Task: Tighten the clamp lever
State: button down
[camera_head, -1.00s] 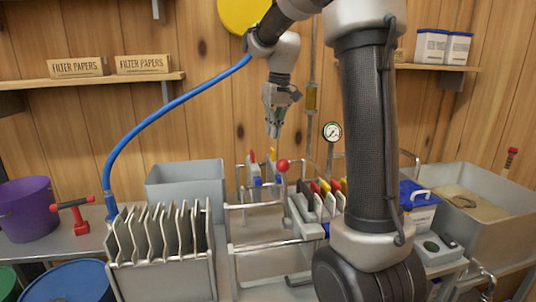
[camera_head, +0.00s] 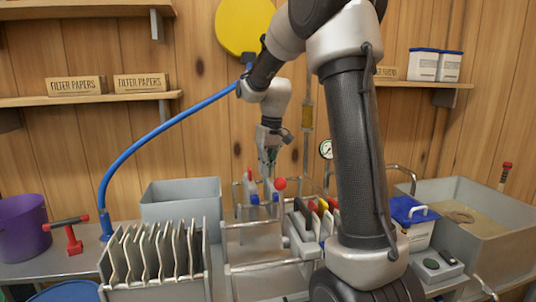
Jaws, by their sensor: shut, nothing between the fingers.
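The clamp lever's red ball knob (camera_head: 280,184) stands at the middle of the metal press frame (camera_head: 262,222); most of the lever's shaft is hard to make out. My gripper (camera_head: 269,172) points down just left of and above the red knob, its fingers close together and empty. I cannot tell whether the fingers touch the knob or are in front of or behind it. Plates with red, yellow and blue parts (camera_head: 315,218) sit in the frame to the right of the knob.
A grey rack of several upright plates (camera_head: 208,268) and a grey bin (camera_head: 218,187) stand left. A red-handled tool (camera_head: 74,240) and purple bucket (camera_head: 22,230) are farther left. A blue-lidded container (camera_head: 413,232) and large basin (camera_head: 500,235) stand right, beyond my arm.

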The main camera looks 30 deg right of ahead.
jog(key=s, duration=0.3)
jog(key=shift+s+f, duration=0.25)
jog(key=shift+s, duration=0.15)
jog(key=shift+r, duration=0.1)
